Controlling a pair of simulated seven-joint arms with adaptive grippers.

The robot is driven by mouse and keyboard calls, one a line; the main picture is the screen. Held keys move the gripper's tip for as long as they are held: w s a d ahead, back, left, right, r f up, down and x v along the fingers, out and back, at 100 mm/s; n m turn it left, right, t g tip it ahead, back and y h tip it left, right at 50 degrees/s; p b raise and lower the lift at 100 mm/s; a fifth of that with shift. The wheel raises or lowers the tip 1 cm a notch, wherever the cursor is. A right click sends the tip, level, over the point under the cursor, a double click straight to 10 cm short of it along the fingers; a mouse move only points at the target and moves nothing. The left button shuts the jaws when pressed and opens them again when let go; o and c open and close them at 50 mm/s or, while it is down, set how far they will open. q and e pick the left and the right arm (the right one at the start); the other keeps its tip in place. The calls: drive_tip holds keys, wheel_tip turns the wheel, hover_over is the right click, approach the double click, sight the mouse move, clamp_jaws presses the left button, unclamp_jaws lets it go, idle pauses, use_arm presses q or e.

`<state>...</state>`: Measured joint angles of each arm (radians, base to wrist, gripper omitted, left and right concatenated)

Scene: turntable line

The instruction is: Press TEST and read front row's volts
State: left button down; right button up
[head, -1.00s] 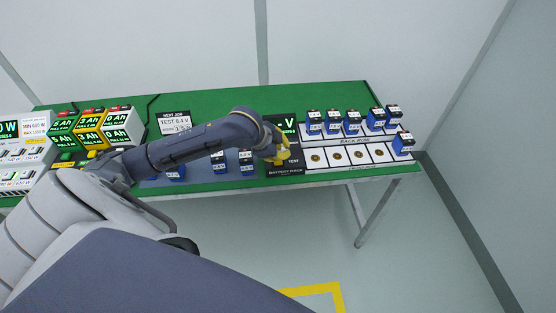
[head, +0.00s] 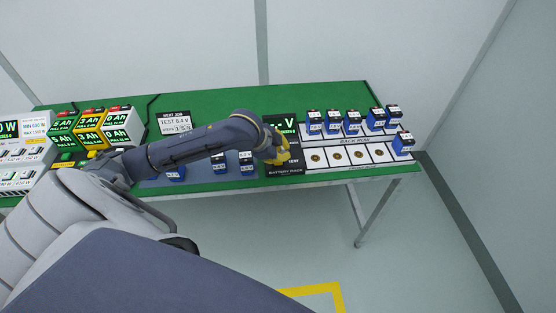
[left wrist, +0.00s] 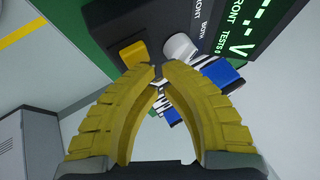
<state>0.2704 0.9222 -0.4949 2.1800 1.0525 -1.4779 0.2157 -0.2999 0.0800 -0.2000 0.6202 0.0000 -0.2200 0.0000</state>
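My left gripper (head: 279,158) is over the black battery rack panel (head: 285,170) at the middle of the bench. In the left wrist view its yellow fingers (left wrist: 158,70) come together at the tips and hold nothing. A yellow button (left wrist: 133,53) and a pale round knob (left wrist: 180,48) on the dark panel lie just past the fingertips; I cannot tell whether they touch. FRONT and BOTH labels are beside the knob. The volt display (head: 283,123) shows dashes and a V. The front row (head: 337,157) has bare contact pads and one blue battery (head: 403,145) at its right end. My right gripper is not in view.
Several blue batteries (head: 352,128) stand in the back row. More batteries (head: 246,163) stand left of the panel, near my forearm. Chargers (head: 90,125) and a NEXT JOB card (head: 174,122) are further left. The green bench top (head: 230,100) is clear at the back.

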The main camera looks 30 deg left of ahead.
use_arm(q)
drive_tip(key=shift+f, duration=0.4)
idle(0.6)
drive_tip(key=shift+r, duration=0.1)
idle(0.3)
drive_tip(key=shift+r, duration=0.75)
drive_tip(key=shift+r, duration=2.5)
